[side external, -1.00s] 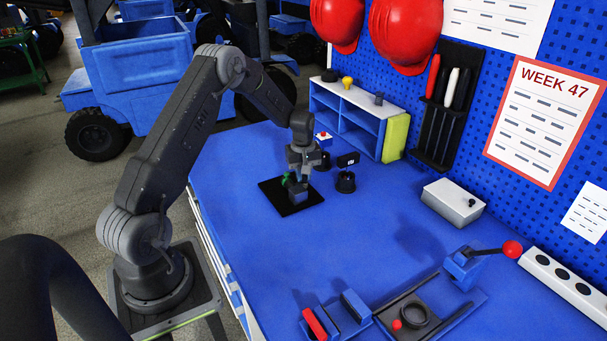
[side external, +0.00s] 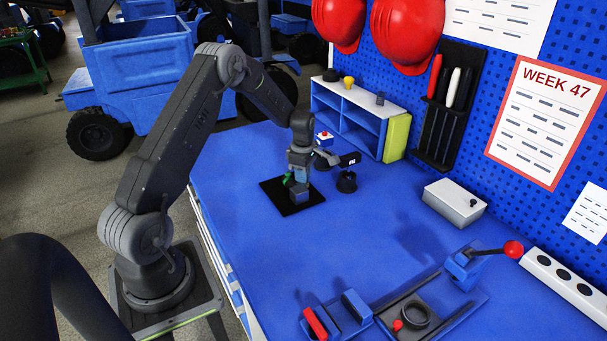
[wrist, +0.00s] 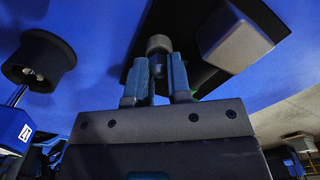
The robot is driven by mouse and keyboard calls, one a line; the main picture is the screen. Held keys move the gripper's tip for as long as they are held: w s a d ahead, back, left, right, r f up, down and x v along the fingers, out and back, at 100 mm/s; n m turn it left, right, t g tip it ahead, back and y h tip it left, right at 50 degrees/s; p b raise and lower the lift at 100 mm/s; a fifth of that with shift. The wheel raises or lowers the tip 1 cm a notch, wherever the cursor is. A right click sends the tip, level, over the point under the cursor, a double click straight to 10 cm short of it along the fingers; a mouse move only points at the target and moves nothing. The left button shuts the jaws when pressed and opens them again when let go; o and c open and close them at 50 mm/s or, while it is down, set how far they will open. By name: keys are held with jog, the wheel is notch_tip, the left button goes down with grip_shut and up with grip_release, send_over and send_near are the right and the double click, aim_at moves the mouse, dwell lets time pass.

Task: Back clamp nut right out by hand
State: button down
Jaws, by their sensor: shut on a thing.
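A black base plate (side external: 272,188) lies on the blue bench and bears a small blue-grey fixture block (side external: 299,197). My gripper (side external: 300,180) points down over this block, with a small green part beside its fingers. In the wrist view my two blue fingers (wrist: 159,76) are closed around a dark grey round part (wrist: 158,44), which looks like the clamp nut. Its threads, and whether it is still on a stud, cannot be made out. The black plate also shows behind the fingers in the wrist view (wrist: 200,80).
A black round-based stand (side external: 346,183) is close right of the plate and also shows in the wrist view (wrist: 38,62). A box with a red button (side external: 323,139) and a blue shelf (side external: 352,125) stand behind.

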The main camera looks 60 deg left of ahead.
jog(key=shift+n, duration=1.2)
jog(key=c, duration=1.3)
grip_release()
jog(key=shift+c, duration=0.2)
notch_tip(320, 180, up, 14)
jog(key=shift+f, duration=0.1)
